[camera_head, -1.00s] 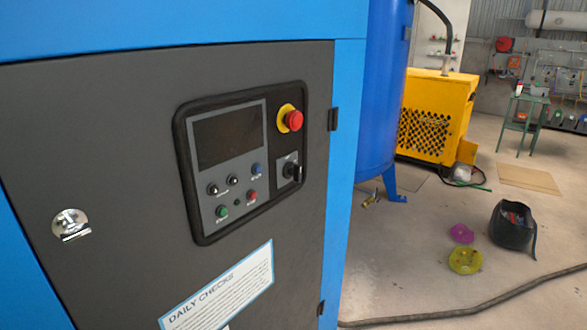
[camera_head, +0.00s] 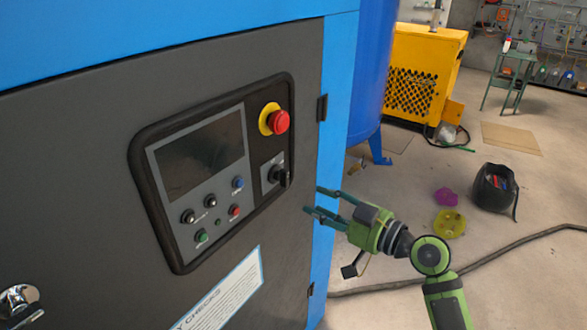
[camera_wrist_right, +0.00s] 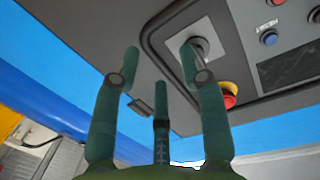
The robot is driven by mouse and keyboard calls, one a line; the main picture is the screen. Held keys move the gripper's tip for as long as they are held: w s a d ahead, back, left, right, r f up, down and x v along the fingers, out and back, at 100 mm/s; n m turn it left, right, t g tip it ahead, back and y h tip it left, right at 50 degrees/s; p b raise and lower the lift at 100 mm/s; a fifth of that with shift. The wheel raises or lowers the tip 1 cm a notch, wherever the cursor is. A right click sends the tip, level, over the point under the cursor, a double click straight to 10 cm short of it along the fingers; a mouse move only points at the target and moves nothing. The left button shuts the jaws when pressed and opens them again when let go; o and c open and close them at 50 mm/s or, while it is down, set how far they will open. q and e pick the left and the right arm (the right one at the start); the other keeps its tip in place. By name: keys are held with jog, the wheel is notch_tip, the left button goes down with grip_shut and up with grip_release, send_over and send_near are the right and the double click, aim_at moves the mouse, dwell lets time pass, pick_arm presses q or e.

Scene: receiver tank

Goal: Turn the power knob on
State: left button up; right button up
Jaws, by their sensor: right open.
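The power knob (camera_head: 279,176) is a black rotary knob on a grey plate on the control panel (camera_head: 150,215), below the red emergency stop button (camera_head: 278,121). In the right wrist view the knob (camera_wrist_right: 200,46) shows just behind one fingertip and is partly hidden by it. My right gripper (camera_head: 314,199) is green, open and empty, to the right of the knob and a little below it, with its fingers toward the cabinet door. In the wrist view the gripper (camera_wrist_right: 160,54) has its fingers spread. It appears apart from the knob. My left gripper is not in view.
The panel also has a dark screen (camera_head: 202,159) and small push buttons. A door latch (camera_head: 18,300) sits at lower left. A blue tank (camera_head: 365,85) stands beyond the cabinet. A black bag (camera_head: 495,188) and a hose (camera_head: 520,243) lie on the floor at right.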

jog(key=n+y, duration=0.1)
jog(key=n, duration=0.1)
send_near(276, 174)
jog(key=w, duration=0.1)
jog(key=p+x, duration=0.3)
jog(key=x, duration=0.3)
jog(key=shift+w+f, duration=0.3)
jog(key=shift+f, duration=0.15)
jog(key=shift+a, duration=0.1)
grip_shut()
